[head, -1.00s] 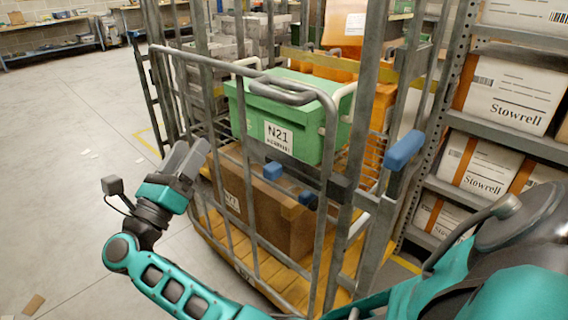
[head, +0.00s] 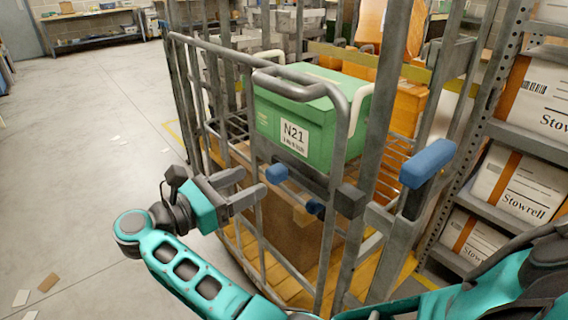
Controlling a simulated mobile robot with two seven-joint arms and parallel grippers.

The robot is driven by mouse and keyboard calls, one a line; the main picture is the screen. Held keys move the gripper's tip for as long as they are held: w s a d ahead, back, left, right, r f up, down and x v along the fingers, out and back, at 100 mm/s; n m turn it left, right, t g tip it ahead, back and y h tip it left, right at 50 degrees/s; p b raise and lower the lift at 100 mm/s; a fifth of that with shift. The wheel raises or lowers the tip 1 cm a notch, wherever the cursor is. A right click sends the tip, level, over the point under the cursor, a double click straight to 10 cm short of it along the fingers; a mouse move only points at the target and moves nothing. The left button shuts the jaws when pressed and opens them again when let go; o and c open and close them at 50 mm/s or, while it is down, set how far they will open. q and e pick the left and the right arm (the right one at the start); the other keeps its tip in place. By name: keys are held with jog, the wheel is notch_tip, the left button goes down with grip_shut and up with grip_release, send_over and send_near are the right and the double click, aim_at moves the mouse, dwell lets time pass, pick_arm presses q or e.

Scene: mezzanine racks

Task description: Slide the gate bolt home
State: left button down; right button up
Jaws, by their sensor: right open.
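The gate (head: 225,55) is a grey barred panel across the front of a wheeled cage. A blue knob (head: 277,173) sits at the left end of a dark bar on it, which I take for the bolt. My left gripper is not in view.
A green crate (head: 326,127) labelled N21 and a brown box (head: 290,228) are behind the bars. A blue handle (head: 427,163) sits on an upright at right. Shelving with Stowrell boxes (head: 522,182) stands close on the right. The floor (head: 85,150) at left is clear apart from scraps.

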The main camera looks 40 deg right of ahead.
aim_at(285, 165)
jog(key=d, duration=0.6)
jog(key=d+p, duration=0.1)
jog(key=d, duration=0.2)
jog(key=shift+w+d, duration=0.35)
jog(key=shift+w, duration=0.05)
jog(key=shift+c, duration=0.2)
grip_shut()
